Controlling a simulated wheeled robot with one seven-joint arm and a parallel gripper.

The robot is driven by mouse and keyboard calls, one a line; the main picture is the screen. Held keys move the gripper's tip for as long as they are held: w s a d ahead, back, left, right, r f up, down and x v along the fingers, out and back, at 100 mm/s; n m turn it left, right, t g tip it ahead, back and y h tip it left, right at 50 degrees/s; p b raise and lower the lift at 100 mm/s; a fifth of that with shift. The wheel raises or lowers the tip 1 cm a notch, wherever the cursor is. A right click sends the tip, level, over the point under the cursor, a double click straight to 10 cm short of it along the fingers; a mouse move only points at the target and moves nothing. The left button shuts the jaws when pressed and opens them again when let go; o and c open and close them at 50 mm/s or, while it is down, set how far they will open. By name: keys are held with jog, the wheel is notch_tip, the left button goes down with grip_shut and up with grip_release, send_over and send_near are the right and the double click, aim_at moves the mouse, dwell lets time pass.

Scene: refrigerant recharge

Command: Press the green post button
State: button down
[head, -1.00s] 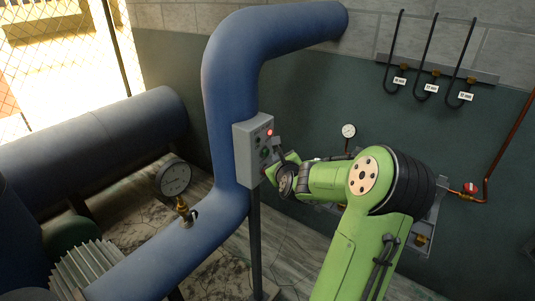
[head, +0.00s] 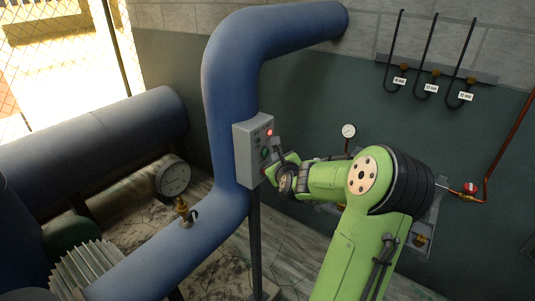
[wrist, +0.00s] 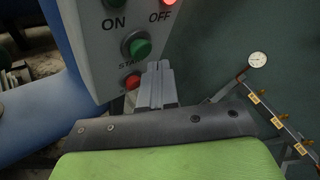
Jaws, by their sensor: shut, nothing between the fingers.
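The green button (wrist: 138,47) sits on the face of a grey control box (wrist: 95,30) in the wrist view. The lettering under it is partly hidden. A red button (wrist: 132,82) lies just below it. My gripper (wrist: 154,68) is shut and empty, its fingertips just right of and below the green button. I cannot tell whether they touch the box. In the head view the control box (head: 243,155) is fixed on a post beside the blue pipe, and my gripper (head: 272,170) is close to its lower right face.
The thick blue pipe (head: 230,90) runs just left of the box. A gauge (head: 348,131) and labelled hooks (head: 430,85) are by the wall at right.

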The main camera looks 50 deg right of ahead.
jog(key=shift+w, duration=0.4)
jog(key=shift+w+a, duration=0.1)
jog(key=shift+w, duration=0.4)
dwell(0.6)
jog(key=shift+s, duration=0.95)
jog(key=shift+s, duration=0.1)
jog(key=shift+s+d, duration=0.15)
jog(key=shift+s, duration=1.05)
jog(key=shift+s+d, duration=0.15)
jog(key=shift+s, duration=1.05)
